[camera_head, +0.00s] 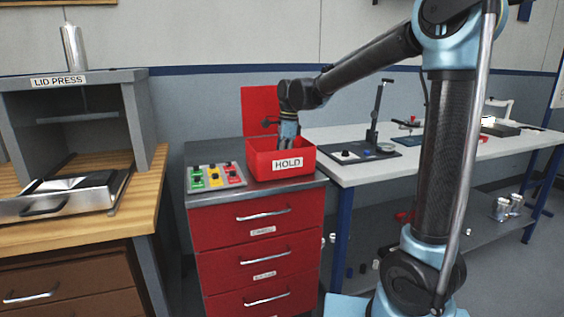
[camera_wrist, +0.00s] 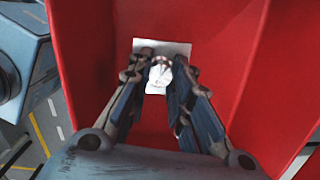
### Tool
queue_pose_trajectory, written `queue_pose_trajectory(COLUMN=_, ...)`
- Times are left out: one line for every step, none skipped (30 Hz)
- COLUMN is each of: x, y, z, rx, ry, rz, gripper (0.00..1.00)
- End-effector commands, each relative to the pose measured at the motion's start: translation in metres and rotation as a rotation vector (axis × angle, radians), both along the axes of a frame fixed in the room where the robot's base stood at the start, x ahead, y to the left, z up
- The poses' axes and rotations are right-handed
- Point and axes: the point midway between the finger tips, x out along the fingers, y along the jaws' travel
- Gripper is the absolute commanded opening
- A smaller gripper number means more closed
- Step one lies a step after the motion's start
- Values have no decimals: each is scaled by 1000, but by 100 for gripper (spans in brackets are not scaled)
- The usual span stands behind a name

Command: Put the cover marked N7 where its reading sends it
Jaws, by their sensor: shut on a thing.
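My gripper (camera_head: 288,135) points down into the red bin labelled HOLD (camera_head: 262,163); its fingertips are hidden by the bin walls in the head view. In the wrist view, my gripper (camera_wrist: 162,62) is shut on the bright round knob of a small pale square cover (camera_wrist: 150,47). The cover is inside the red bin (camera_wrist: 265,75), above or on its floor; I cannot tell which. No N7 marking or reading is legible on it.
The bin stands on a red drawer cabinet (camera_head: 257,221), beside a panel with green, yellow and red sections (camera_head: 215,177). A LID PRESS (camera_head: 140,115) is on the left bench. A white table (camera_head: 350,175) on the right holds a stand on a dark base (camera_head: 372,150).

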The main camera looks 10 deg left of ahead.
Motion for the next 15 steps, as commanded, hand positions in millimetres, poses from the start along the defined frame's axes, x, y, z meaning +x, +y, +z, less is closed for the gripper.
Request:
queue_pose_trajectory(x=0, y=0, z=-1, rx=0, ry=0, rz=0, gripper=0)
queue_pose_trajectory(x=0, y=0, z=0, rx=0, ry=0, rz=0, gripper=0)
queue_pose_trajectory(x=0, y=0, z=0, rx=0, ry=0, rz=0, gripper=0)
queue_pose_trajectory(x=0, y=0, z=0, rx=0, ry=0, rz=0, gripper=0)
queue_pose_trajectory(x=0, y=0, z=0, rx=0, ry=0, rz=0, gripper=0)
queue_pose_trajectory(x=0, y=0, z=0, rx=0, ry=0, rz=-1, gripper=0)
queue_pose_trajectory(x=0, y=0, z=-1, rx=0, ry=0, rz=-1, gripper=0)
queue_pose_trajectory(x=0, y=0, z=-1, rx=0, ry=0, rz=-1, gripper=0)
queue_pose_trajectory(x=0, y=-1, z=-1, rx=0, ry=0, rz=-1, gripper=26)
queue_pose_trajectory(x=0, y=-1, z=-1, rx=0, ry=0, rz=-1, gripper=33)
queue_pose_trajectory(x=0, y=-1, z=-1, rx=0, ry=0, rz=-1, gripper=40)
queue_pose_trajectory(x=0, y=-1, z=-1, rx=0, ry=0, rz=-1, gripper=40)
queue_pose_trajectory(x=0, y=-1, z=-1, rx=0, ry=0, rz=-1, gripper=40)
queue_pose_trajectory(x=0, y=-1, z=-1, rx=0, ry=0, rz=-1, gripper=40)
queue_pose_trajectory(x=0, y=-1, z=-1, rx=0, ry=0, rz=-1, gripper=40)
